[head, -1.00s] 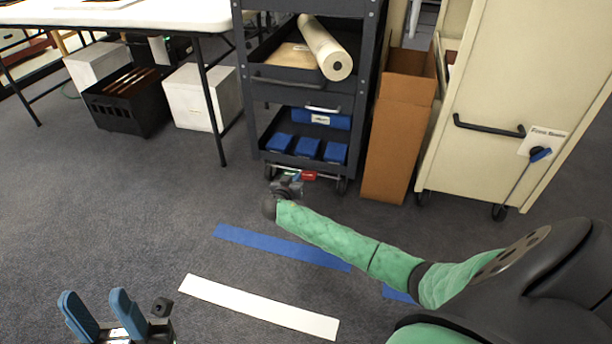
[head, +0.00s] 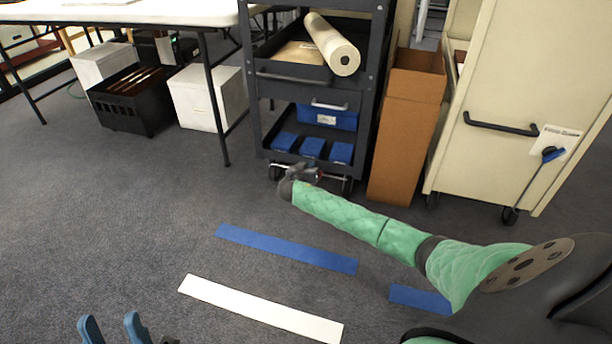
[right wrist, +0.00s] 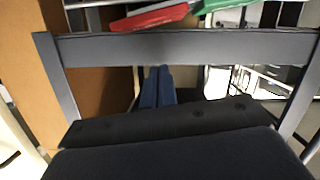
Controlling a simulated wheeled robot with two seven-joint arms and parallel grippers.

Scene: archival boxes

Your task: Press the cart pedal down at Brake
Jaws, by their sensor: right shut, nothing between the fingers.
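The dark grey cart (head: 248,95) stands on casters at the back middle. In the right wrist view a red pedal (right wrist: 150,19) and a green pedal (right wrist: 215,6) show at the top edge. I cannot read any label on them. My right gripper (head: 310,172) is at the cart's base in the head view and covers the pedals there. In the right wrist view its blue fingers (right wrist: 156,86) are together and empty, below the red pedal in the picture; I cannot tell whether they touch it. My left gripper (head: 112,327) is open and empty at the bottom left.
A cardboard box (head: 400,150) stands right of the cart, then a cream cabinet (head: 500,80) on casters. A white table (head: 130,14) with boxes under it is at the left. Blue (head: 285,249) and white (head: 258,308) floor strips lie on open carpet.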

